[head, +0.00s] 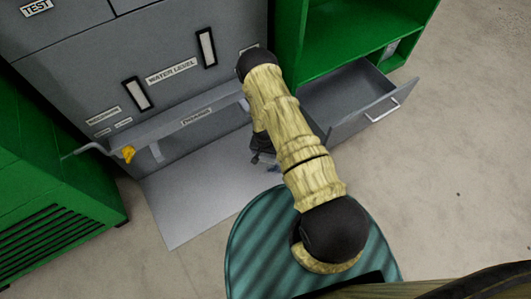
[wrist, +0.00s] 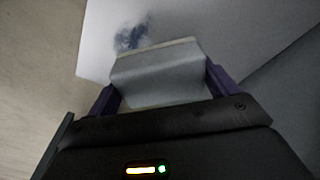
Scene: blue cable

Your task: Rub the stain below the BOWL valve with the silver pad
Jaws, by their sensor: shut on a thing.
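My gripper (wrist: 162,85) is shut on the silver pad (wrist: 158,78), a pale grey block held between two purple fingers in the wrist view. A dark blue smudged stain (wrist: 131,36) lies on a light panel just beyond the pad's far edge. A gap to the stain cannot be judged. In the head view my gripper (head: 262,157) is low over the grey plate (head: 185,205), mostly hidden by my arm. A small bluish patch, likely the stain (head: 273,168), shows beside it. I cannot read a BOWL label; a yellow valve handle (head: 128,154) shows at left.
A grey machine front (head: 150,45) with a WATER LEVEL label (head: 172,70) stands behind, with a ledge (head: 185,125) above the plate. A green cabinet (head: 345,30) with an open grey drawer (head: 350,105) is at right. A green vented unit (head: 50,205) is at left.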

